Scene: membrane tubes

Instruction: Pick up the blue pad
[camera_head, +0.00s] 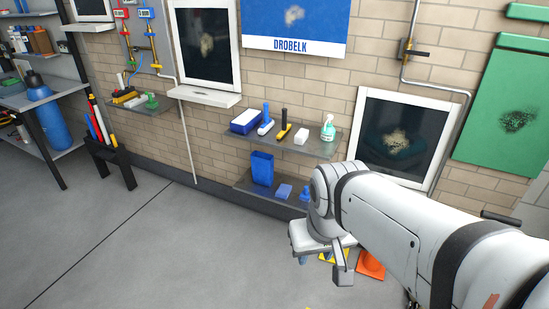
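The blue pad (283,191) looks like a small flat blue piece. It lies on the lower wall shelf (243,186), between a blue bin and a small blue object. My gripper (325,262) is at the end of my white arm, low in the picture, to the right of the pad and apart from it in the picture. Only part of the gripper shows, and its finger opening is not clear. I see nothing held in it.
The blue bin (262,168) stands left of the pad; the small blue object (305,194) is right, close to my arm. The upper shelf (312,148) overhangs, carrying a spray bottle (328,129) and brushes. Orange item (371,264) lies below. Floor at left is clear.

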